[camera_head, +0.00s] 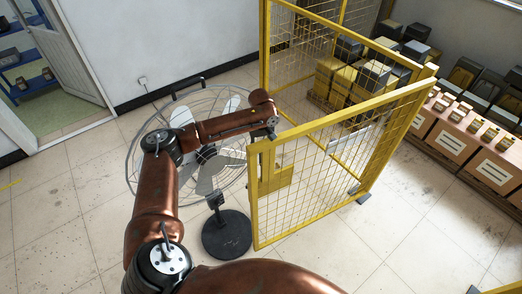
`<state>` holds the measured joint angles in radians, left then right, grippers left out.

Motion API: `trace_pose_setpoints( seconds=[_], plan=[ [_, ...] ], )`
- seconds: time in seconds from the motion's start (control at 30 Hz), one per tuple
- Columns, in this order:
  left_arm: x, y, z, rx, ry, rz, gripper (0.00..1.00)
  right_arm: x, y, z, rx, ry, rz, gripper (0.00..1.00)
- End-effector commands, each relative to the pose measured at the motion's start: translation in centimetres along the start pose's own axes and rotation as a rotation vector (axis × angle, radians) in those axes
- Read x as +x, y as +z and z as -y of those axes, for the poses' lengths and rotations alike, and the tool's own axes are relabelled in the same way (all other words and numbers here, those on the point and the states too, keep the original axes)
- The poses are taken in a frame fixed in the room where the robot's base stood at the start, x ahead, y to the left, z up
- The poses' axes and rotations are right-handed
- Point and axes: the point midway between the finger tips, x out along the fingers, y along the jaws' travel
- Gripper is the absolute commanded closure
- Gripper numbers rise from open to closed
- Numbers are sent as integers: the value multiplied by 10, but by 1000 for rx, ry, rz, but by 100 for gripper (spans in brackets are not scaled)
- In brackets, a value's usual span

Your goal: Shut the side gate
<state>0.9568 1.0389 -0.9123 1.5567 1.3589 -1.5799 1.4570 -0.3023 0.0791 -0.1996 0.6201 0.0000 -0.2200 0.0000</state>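The side gate (330,178) is a yellow-framed mesh panel in the camera_head view. Its near upright edge (254,205) stands swung out from the yellow cage post (264,45), with a gap between them. A yellow plate (277,180) sits near that edge. My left arm reaches from the bottom left over a floor fan. My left gripper (272,128) is at the arm's end, just above the gate's near top corner. It is small and partly hidden, so its fingers and any contact are unclear. My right gripper is out of view.
A floor fan (205,188) with a round black base (227,235) stands left of the gate. Yellow and black boxes (345,78) are stacked inside the cage. Cartons (478,140) line the right. An open door (75,50) is at the far left.

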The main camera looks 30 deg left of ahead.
Motion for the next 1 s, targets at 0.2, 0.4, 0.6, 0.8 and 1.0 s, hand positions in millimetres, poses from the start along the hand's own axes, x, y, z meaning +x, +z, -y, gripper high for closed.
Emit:
trace_pose_setpoints(
  seconds=[0.2, 0.4, 0.6, 0.8, 1.0],
  plan=[
    [0, 0, 0, 0, 0, 1, 80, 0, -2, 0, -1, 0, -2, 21],
    [0, 0, 0, 0, 0, 1, 94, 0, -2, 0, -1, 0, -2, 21],
    [0, 0, 0, 0, 0, 1, 100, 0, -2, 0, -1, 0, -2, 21],
    [0, 0, 0, 0, 0, 0, 100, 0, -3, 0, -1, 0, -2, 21],
    [0, 0, 0, 0, 1, 0, 100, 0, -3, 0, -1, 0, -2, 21]
  ],
)
